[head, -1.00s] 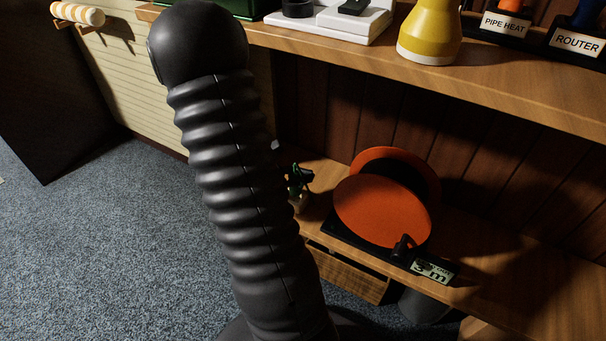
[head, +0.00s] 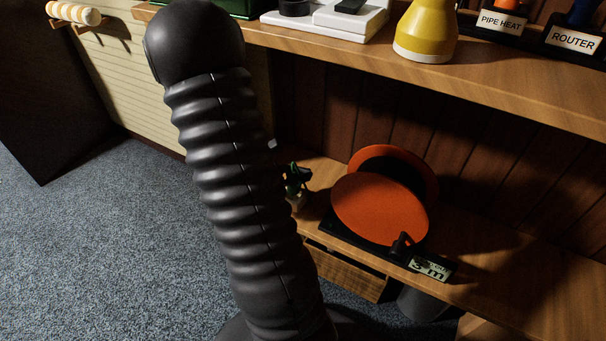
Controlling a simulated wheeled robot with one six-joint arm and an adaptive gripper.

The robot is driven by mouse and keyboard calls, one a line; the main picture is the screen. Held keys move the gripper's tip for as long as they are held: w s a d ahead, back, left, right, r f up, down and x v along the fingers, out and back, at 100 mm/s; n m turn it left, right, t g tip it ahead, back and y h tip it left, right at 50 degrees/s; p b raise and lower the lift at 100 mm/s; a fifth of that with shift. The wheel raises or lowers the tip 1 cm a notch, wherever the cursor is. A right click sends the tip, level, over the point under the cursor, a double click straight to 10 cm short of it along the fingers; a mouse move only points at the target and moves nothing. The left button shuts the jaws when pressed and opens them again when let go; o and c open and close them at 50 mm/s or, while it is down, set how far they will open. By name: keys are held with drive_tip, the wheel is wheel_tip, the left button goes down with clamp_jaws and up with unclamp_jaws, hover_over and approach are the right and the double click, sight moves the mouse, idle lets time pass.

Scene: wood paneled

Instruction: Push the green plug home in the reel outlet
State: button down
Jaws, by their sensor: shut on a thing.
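The orange cable reel (head: 378,208) stands on a black base on the lower wooden shelf, with a second orange disc behind its front disc. A small black part stands at its front right, beside a label (head: 431,268) reading "3 m". I cannot make out the outlet's opening. A small dark green thing (head: 298,177) with a pale lower part is left of the reel, partly behind my arm; I cannot tell whether it is the green plug. My gripper does not show; my ridged black arm covers the middle of the view.
The upper shelf (head: 500,83) overhangs the lower one and holds a yellow-and-white object (head: 426,32), a white block (head: 350,18) and labelled plugs, "PIPE HEAT" and "ROUTER" (head: 573,40). A wooden box (head: 346,270) is under the lower shelf. Carpet at left is clear.

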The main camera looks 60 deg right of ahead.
sight(303, 191)
drive_tip(key=shift+f+b, duration=1.5)
drive_tip(key=shift+f, duration=0.55)
drive_tip(key=c, duration=0.8)
unclamp_jaws()
drive_tip(key=shift+r, duration=0.1)
drive_tip(key=v, duration=1.2)
